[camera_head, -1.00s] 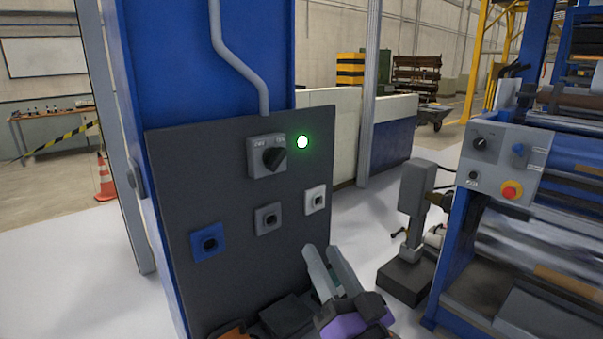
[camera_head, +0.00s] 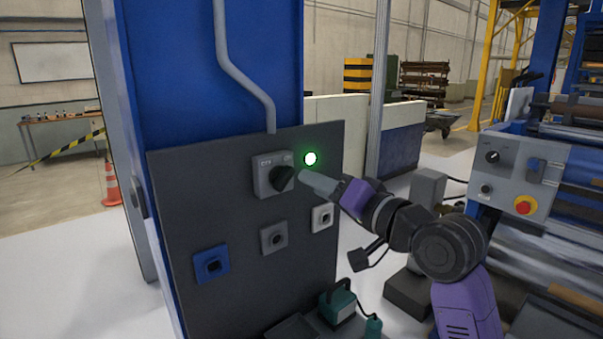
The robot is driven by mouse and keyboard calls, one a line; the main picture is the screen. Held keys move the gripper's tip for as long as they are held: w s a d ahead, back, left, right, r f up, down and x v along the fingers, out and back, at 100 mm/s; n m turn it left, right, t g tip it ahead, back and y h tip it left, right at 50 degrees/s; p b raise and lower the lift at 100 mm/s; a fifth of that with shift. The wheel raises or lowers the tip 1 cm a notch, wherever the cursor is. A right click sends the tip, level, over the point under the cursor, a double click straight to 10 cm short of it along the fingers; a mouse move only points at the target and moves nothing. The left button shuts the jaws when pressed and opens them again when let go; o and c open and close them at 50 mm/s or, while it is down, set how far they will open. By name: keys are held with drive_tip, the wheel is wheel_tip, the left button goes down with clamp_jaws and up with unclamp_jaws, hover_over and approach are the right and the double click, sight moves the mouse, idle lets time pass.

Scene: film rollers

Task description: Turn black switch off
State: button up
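The black switch (camera_head: 282,180) is a rotary knob on a grey square plate (camera_head: 262,177) on the dark panel. The knob is tilted, its upper end leaning right toward the label on the right. A round green light (camera_head: 310,159) glows just right of the plate. My gripper (camera_head: 303,178) points left at the knob from the right, its tip very close to the knob's right side. I cannot tell whether it touches. The fingers overlap from this angle, so their opening is hidden.
Below the switch sit a blue socket (camera_head: 211,264), a grey socket (camera_head: 273,237) and a white socket (camera_head: 321,217). A green device (camera_head: 338,304) stands low by the panel. A machine with a control box (camera_head: 510,174) stands at right. White floor lies at left.

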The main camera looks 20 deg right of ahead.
sight(293, 173)
drive_tip(key=p+x, duration=0.1)
drive_tip(key=x, duration=0.6)
drive_tip(key=shift+w+a+p, duration=0.1)
drive_tip(key=shift+w+p, duration=0.2)
clamp_jaws()
